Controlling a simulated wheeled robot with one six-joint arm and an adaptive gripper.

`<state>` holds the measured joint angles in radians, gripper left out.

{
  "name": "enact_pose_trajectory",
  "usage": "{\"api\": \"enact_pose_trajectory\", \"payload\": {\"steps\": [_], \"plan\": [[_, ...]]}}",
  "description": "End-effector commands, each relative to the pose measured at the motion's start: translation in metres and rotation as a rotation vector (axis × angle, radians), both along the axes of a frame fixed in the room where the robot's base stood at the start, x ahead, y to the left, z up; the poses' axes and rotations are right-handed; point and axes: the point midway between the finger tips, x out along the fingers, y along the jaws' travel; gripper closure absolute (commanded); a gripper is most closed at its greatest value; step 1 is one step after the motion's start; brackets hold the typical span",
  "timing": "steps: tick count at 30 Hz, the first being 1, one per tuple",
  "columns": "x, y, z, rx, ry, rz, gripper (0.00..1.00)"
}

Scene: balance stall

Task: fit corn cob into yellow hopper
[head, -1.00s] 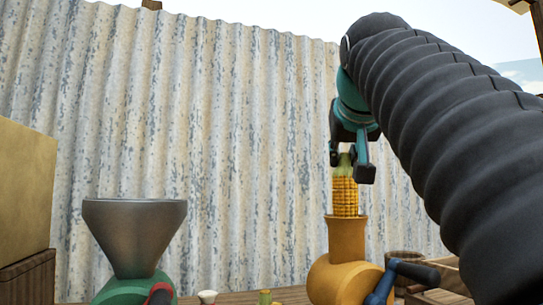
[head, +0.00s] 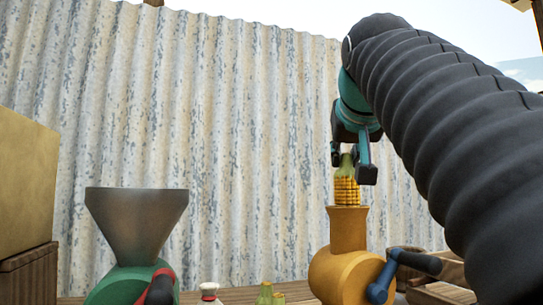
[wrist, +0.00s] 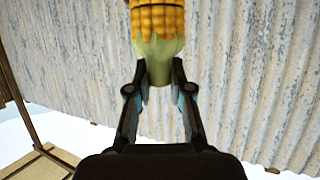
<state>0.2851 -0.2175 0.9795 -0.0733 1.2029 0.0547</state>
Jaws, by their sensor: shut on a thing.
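The yellow corn cob (head: 347,190) hangs upright below my gripper (head: 351,158) in the head view. My gripper is shut on the pale green stalk end of the cob, which also shows in the wrist view (wrist: 158,22) between the fingers. The yellow hopper (head: 348,235) is the upright tube of a yellow machine with a blue crank.
A green machine with a grey metal funnel (head: 137,222) and a red handle stands at left. Small bottles (head: 265,293) stand between the machines. A corrugated wall (head: 240,130) stands behind.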

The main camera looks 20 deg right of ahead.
Motion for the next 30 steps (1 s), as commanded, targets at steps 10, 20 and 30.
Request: {"api": "enact_pose_trajectory", "payload": {"steps": [10, 20, 30], "plan": [[0.0, 0.0, -0.008, 0.0, 0.0, 0.0, 1.0], [0.0, 0.0, -0.015, 0.0, 0.0, 0.0, 1.0], [0.0, 0.0, -0.023, 0.0, -0.001, 0.0, 1.0]]}}
